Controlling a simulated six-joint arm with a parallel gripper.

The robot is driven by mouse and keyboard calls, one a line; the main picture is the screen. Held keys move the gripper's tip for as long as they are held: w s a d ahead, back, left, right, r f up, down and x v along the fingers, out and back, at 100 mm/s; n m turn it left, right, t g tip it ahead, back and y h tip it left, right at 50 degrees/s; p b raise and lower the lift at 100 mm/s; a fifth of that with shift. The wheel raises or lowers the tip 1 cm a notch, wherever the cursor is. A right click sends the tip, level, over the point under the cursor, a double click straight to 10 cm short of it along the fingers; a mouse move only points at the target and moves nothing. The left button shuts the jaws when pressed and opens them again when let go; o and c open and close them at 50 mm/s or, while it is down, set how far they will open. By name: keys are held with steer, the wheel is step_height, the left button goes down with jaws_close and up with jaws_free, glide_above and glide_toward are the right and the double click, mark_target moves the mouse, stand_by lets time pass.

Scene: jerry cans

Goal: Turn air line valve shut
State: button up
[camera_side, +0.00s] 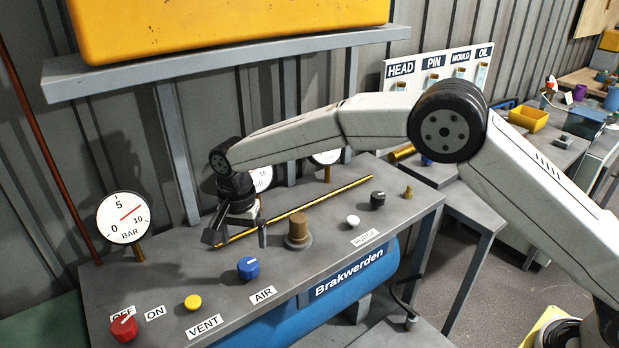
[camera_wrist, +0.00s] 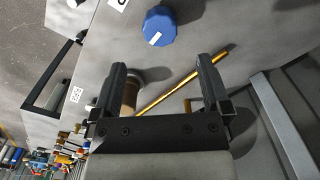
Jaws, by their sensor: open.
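The air line valve appears to be the blue knob (camera_side: 249,268) behind the AIR label (camera_side: 263,295) on the grey bench. In the wrist view the blue knob (camera_wrist: 160,25) sits beyond my fingertips, roughly centred between them, with a white pointer mark on its edge. My gripper (camera_side: 238,237) is open and empty above the bench, behind the knob and a little to its left in the side view. Its two dark fingers, spread wide, also show in the wrist view (camera_wrist: 162,68). They are apart from the knob.
A long brass rod (camera_side: 320,205) runs along the bench by my fingers. A brown post (camera_side: 298,232) stands right of the gripper. A red knob (camera_side: 124,328), a yellow button (camera_side: 193,302) and a gauge (camera_side: 123,217) are at left. White and black knobs (camera_side: 378,199) are at right.

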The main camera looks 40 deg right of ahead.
mark_target(247, 264)
steer(key=shift+f, duration=0.15)
steer(key=shift+f, duration=3.7)
steer(key=c, duration=1.3)
